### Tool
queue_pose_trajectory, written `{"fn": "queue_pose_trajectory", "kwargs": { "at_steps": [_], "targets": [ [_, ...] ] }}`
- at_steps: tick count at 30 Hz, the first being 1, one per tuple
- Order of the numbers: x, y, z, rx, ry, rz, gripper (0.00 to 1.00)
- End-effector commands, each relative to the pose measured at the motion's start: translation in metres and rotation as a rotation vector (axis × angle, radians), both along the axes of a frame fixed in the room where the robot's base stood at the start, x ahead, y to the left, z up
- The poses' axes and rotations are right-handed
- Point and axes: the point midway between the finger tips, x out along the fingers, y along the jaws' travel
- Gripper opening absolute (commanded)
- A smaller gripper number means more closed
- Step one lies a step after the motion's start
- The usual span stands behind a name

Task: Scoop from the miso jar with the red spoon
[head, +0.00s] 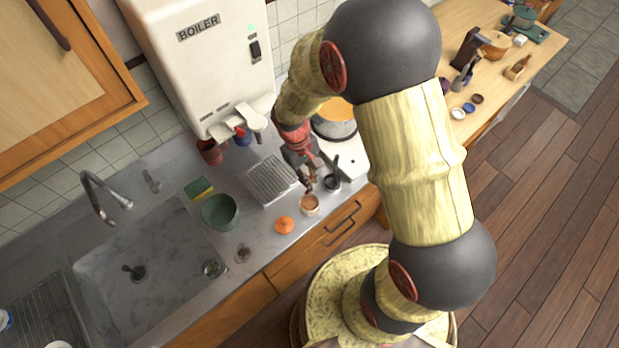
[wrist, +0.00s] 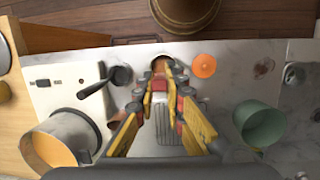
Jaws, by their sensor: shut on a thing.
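The miso jar (head: 309,205) is a small, open, brown-topped jar near the counter's front edge. In the wrist view the jar (wrist: 162,63) is partly hidden behind the fingertips. My gripper (head: 308,180) is just behind and above it, pointing down. In the wrist view my gripper (wrist: 167,88) is shut on the red spoon (wrist: 160,70), of which only a small red part shows between the fingers. The spoon's bowl is hidden, so I cannot tell whether it is inside the jar. An orange lid (head: 284,225) lies beside the jar.
A black handled pan (head: 332,182) stands close to the right of the jar, near a large pot (head: 334,122) on the white stove. A green bowl (head: 220,211), sponge (head: 198,188) and ribbed rack (head: 268,180) are to the left. The sink (head: 150,255) lies further left.

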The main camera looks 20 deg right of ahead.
Motion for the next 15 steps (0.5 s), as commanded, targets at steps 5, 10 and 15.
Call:
{"fn": "queue_pose_trajectory", "kwargs": {
  "at_steps": [5,10,15],
  "targets": [
    [0.0,0.0,-0.012,0.0,0.0,0.0,0.0],
    [0.0,0.0,-0.025,0.0,0.0,0.0,0.0],
    [0.0,0.0,-0.039,0.0,0.0,0.001,0.0]
  ]
}}
